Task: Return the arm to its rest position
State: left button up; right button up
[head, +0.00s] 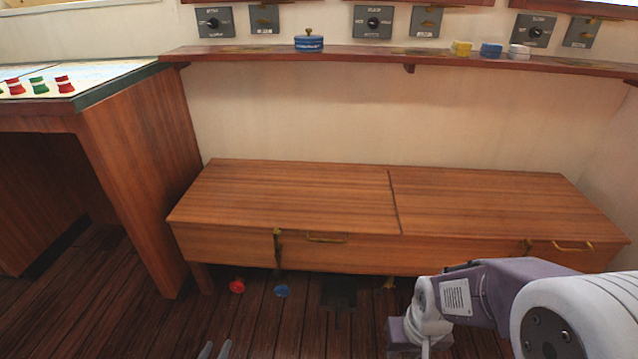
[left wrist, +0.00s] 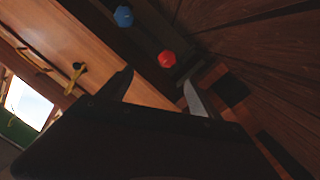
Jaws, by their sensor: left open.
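My right arm (head: 500,290) reaches in from the lower right of the head view, bent in front of the bench. No fingers of my right gripper show.
A wooden bench locker (head: 290,195) with two lids stands against the wall. A red piece (head: 237,286) and a blue piece (head: 282,291) lie on the floor by its front. A chart table (head: 140,150) stands at left; a shelf (head: 400,53) runs above.

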pick_arm(q)
jog(key=w+d+r+m+g+h+p, duration=0.2)
jog(key=w+d+r+g+h, duration=0.4)
jog(key=d+r+g+h, duration=0.15)
jog(key=s+d+r+g+p, duration=0.25)
jog(key=d+r+g, duration=0.4)
jog(key=r, duration=0.45)
jog(key=s+d+r+m+g+y+p, duration=0.1)
jog(key=s+r+y, duration=0.4)
jog(key=s+r, duration=0.5)
jog(key=s+d+r+m+g+y+p, duration=0.15)
jog(key=s+r+y, duration=0.45)
jog(key=r, duration=0.6)
notch_tip(320, 180, up, 39)
jog(key=s+p, duration=0.2)
jog(key=p, duration=3.6)
jog(key=shift+a+n, duration=0.35)
jog(key=shift+n, duration=0.1)
